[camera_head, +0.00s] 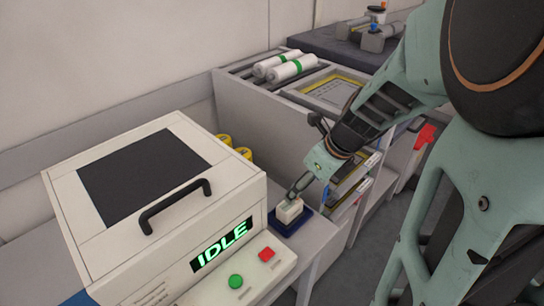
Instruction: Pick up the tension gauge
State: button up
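A small off-white block-shaped object (289,211), which looks like the tension gauge, sits on or just above a dark blue pad (281,227) on the grey bench to the right of the machine. My gripper (297,191) reaches down from the upper right, and its fingertips are right at the top of this object. The fingers overlap in this view. I cannot tell whether they are closed on it or only beside it. Its face and any dial are too small to make out.
A white machine (226,170) with a black handle and a green IDLE display stands close on the left. A grey trolley (262,118) with white rolls (291,68) and framed trays stands behind. Floor is open at lower right.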

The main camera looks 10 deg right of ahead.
aim_at(290, 210)
jog(key=b+x, duration=0.1)
jog(key=x, duration=0.2)
jog(key=b+x, duration=0.1)
jog(key=x, duration=0.3)
jog(key=b+x, duration=0.1)
jog(key=x, duration=0.3)
jog(key=shift+s+a+b, duration=0.35)
jog(key=c, duration=1.4)
jog(key=shift+c, duration=1.1)
jog(key=shift+r, duration=0.25)
